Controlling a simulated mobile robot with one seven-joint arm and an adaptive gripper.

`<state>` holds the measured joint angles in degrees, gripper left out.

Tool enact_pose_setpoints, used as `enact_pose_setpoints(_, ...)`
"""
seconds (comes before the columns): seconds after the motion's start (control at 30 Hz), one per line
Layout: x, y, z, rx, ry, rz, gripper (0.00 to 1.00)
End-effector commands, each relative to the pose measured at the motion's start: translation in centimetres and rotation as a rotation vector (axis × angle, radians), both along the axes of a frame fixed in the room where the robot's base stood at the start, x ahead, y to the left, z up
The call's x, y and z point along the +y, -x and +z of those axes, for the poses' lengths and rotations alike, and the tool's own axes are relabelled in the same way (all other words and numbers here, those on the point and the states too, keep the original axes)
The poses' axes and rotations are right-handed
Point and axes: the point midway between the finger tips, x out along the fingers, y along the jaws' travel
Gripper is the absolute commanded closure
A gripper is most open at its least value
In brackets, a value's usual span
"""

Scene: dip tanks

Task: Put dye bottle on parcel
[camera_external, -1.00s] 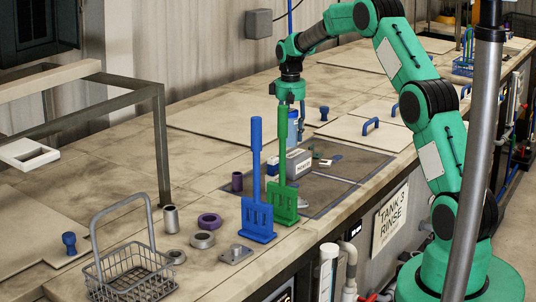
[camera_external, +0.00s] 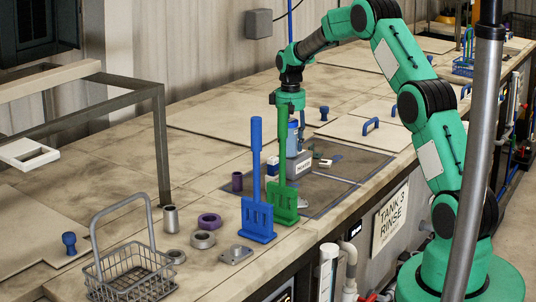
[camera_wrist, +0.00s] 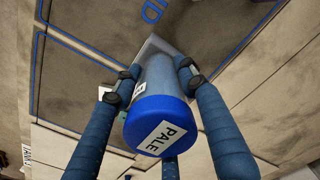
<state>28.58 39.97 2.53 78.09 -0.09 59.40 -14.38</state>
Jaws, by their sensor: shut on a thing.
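The dye bottle (camera_external: 292,140) is grey-blue and upright in my gripper (camera_external: 297,128), directly over the grey parcel (camera_external: 303,167) with a white label. In the wrist view, the bottle's blue cap (camera_wrist: 158,128) reads "PALE", and fingers of my gripper (camera_wrist: 155,85) close on its sides. The parcel also shows there as a grey corner (camera_wrist: 153,46) beyond the bottle's base. The base is at or very near the parcel's top; I cannot tell whether they touch. A green paddle partly hides both in the external view.
The green paddle (camera_external: 283,196) and a blue paddle (camera_external: 257,218) stand upright in front of the parcel. A small blue-and-white item (camera_external: 272,167) is left of it, small pieces (camera_external: 325,163) right. A wire basket (camera_external: 128,277) stands front left.

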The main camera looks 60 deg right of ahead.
Motion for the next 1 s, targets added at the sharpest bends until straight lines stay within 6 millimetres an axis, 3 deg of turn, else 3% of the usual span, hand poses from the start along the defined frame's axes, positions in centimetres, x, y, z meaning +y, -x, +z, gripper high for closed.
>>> enact_pose_setpoints(0.13, 0.0, 0.0, -0.2, 0.000, 0.000, 0.000, 0.92)
enact_pose_setpoints(0.17, 0.0, 0.0, -0.3, 0.000, 0.000, 0.000, 0.57)
enact_pose_setpoints(0.27, 0.0, 0.0, -0.3, 0.000, 0.000, 0.000, 0.40)
enact_pose_setpoints(0.73, 0.0, 0.0, 0.4, 0.000, 0.000, 0.000, 0.40)
enact_pose_setpoints(1.0, 0.0, 0.0, 3.3, -0.002, 0.000, 0.000, 0.40)
